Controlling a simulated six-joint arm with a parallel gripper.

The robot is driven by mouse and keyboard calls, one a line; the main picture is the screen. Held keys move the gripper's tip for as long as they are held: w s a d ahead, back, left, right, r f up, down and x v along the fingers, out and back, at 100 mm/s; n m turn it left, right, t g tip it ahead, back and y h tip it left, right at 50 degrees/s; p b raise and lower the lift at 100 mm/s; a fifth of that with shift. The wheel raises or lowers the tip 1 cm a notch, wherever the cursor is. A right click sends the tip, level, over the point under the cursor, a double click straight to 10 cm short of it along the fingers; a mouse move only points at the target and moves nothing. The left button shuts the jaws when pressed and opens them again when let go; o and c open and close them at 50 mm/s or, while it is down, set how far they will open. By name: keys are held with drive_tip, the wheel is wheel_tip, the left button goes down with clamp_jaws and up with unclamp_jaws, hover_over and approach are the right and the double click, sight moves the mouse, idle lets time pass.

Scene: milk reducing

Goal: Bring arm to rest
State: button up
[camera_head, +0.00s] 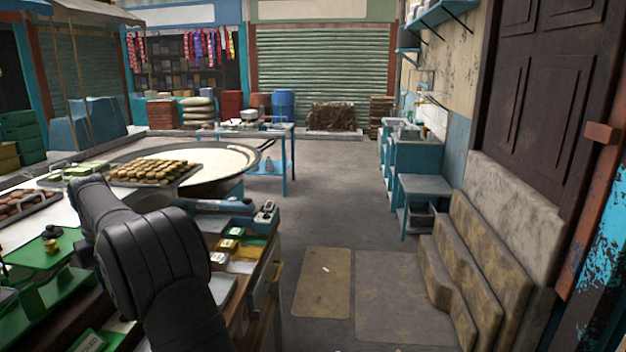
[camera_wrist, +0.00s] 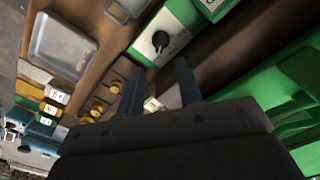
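My gripper (camera_wrist: 160,84) shows in the wrist view with its two dark fingers apart and nothing between them. Beyond the fingers lie a wooden counter surface, a green and white box with a black knob (camera_wrist: 161,40), and small brass-coloured pieces (camera_wrist: 97,108). I cannot tell how far the fingers are from these. In the head view my dark arm rises at the lower left beside the counter, and its gripper end is not clearly visible there.
A wide pan (camera_head: 222,160) of pale liquid and a tray of brown pieces (camera_head: 152,171) sit beyond my arm. Green trays (camera_head: 42,252) are at left. A grey tray (camera_wrist: 62,42) shows in the wrist view. The floor (camera_head: 330,215) to the right is mostly clear.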

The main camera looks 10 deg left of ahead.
wheel_tip(320, 180, up, 8)
wheel_tip(320, 180, down, 7)
drive_tip(key=n, duration=0.4)
drive_tip(key=shift+w+a+r, duration=0.2)
drive_tip(key=shift+w+a, duration=0.05)
drive_tip(key=shift+a, duration=0.15)
drive_tip(key=o, duration=1.4)
drive_tip(key=shift+o, duration=0.4)
drive_tip(key=shift+s+r, duration=0.15)
drive_tip(key=shift+s, duration=0.1)
drive_tip(key=s+d+r+n+g+y, duration=0.1)
drive_tip(key=s+d+r, duration=0.15)
drive_tip(key=s, duration=0.85)
drive_tip(key=s+d+r+n+g+y, duration=0.1)
drive_tip(key=s+r, duration=0.2)
drive_tip(key=s, duration=0.8)
drive_tip(key=w+x, duration=0.1)
drive_tip(key=x, duration=0.7)
drive_tip(key=shift+s+a+f, duration=0.15)
drive_tip(key=shift+s+f, duration=0.05)
drive_tip(key=shift+f, duration=0.25)
